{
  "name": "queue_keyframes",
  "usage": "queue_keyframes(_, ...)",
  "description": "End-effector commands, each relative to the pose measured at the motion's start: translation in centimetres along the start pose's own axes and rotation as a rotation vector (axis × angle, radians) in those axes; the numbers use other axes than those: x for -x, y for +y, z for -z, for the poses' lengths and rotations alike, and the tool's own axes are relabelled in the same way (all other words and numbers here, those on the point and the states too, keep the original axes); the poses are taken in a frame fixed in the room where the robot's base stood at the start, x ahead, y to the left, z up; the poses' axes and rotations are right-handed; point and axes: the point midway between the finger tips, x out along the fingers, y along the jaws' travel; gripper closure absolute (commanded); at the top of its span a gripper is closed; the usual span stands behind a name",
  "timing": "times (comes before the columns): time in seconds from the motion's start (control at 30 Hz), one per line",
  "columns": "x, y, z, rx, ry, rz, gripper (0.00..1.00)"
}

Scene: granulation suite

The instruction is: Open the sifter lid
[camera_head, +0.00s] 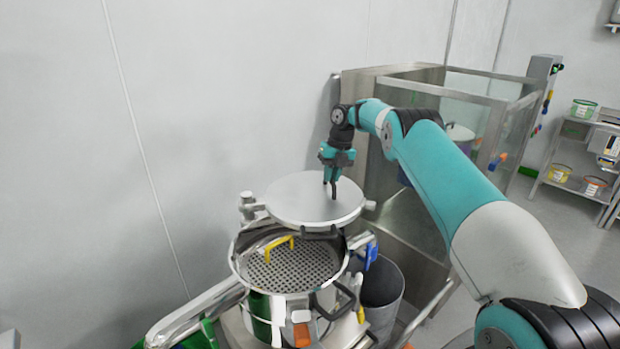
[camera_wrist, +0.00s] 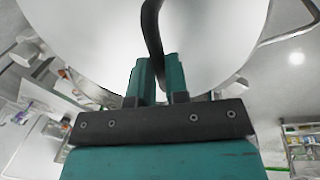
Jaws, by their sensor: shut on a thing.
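The sifter (camera_head: 292,272) stands at the lower centre of the head view, its round rim and perforated screen showing. Its grey round lid (camera_head: 290,197) is raised above and behind the rim, leaving much of the screen uncovered. The lid's pale surface fills the top of the wrist view (camera_wrist: 215,45). My gripper (camera_head: 331,188) is over the lid. In the wrist view, my gripper (camera_wrist: 157,78) is shut on the dark curved lid handle (camera_wrist: 152,25). The fingers hide the lower part of the handle.
A yellow handle (camera_head: 279,243) sits above the screen. A grey bin (camera_head: 382,287) stands right of the sifter. A steel enclosure with clear panels (camera_head: 465,92) is behind my arm. A shelf with tubs (camera_head: 580,160) is far right. A plain wall is left.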

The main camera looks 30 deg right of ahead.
Motion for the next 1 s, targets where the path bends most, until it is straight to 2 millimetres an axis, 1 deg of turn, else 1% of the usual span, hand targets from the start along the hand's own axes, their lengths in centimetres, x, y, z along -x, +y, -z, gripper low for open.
queue_keyframes(0.03, 0.24, -0.79, -0.08, -0.006, -0.003, 0.002, 1.00)
queue_keyframes(0.13, 0.33, -1.14, -0.08, 0.001, -0.001, 0.003, 1.00)
queue_keyframes(0.57, 0.26, -0.71, -0.06, 0.005, 0.004, 0.005, 1.00)
queue_keyframes(0.6, 0.25, -0.69, -0.06, 0.005, 0.004, 0.005, 0.76)
queue_keyframes(0.67, 0.22, -0.64, -0.05, 0.007, 0.004, 0.005, 0.62)
queue_keyframes(0.7, 0.20, -0.59, -0.04, 0.008, 0.004, 0.005, 0.60)
queue_keyframes(1.0, 0.28, -0.55, -0.02, 0.011, 0.005, 0.003, 0.60)
